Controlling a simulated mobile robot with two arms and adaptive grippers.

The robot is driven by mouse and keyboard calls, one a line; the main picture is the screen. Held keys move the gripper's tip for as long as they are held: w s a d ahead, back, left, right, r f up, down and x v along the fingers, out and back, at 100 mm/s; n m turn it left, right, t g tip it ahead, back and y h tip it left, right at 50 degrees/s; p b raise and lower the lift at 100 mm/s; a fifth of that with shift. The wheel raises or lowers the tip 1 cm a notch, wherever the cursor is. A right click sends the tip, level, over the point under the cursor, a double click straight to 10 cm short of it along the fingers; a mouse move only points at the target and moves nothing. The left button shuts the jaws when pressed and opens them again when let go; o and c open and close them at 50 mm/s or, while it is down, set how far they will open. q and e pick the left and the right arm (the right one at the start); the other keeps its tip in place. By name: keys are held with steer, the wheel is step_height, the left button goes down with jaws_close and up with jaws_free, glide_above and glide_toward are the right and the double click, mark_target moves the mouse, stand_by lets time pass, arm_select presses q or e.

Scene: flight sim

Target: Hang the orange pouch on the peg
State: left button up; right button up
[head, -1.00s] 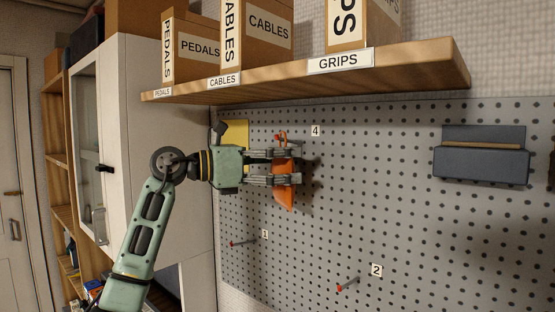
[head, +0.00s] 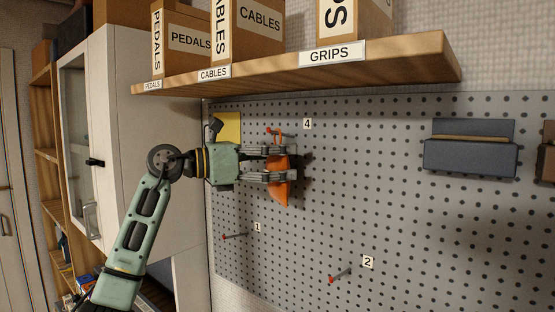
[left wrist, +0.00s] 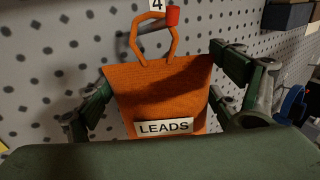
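The orange pouch (left wrist: 160,85) has a "LEADS" label and a loop (left wrist: 150,38) at its top. It hangs upright close to the pegboard in the head view (head: 281,190). My left gripper (head: 290,163) has one finger at each side edge of the pouch and looks shut on it. A red-tipped peg (left wrist: 172,16) is at the loop, below the "4" label (head: 307,124). Its tip shows in front of the loop's upper right, and the loop appears to be around the peg; the exact contact is unclear. My right gripper is not in view.
The pegboard (head: 400,220) has other pegs by label 1 (head: 235,236) and label 2 (head: 340,275). A wooden shelf (head: 400,66) with boxes overhangs above. A dark holder (head: 470,155) is at the right, a white cabinet (head: 140,140) at the left. The board's middle is clear.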

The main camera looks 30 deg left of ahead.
arm_select(q)
steer(key=o, duration=0.4)
steer(key=shift+c, duration=0.2)
steer(key=shift+s, duration=0.1)
steer(key=v, duration=1.1)
steer(key=shift+s+a, duration=0.25)
steer(key=shift+s, duration=0.1)
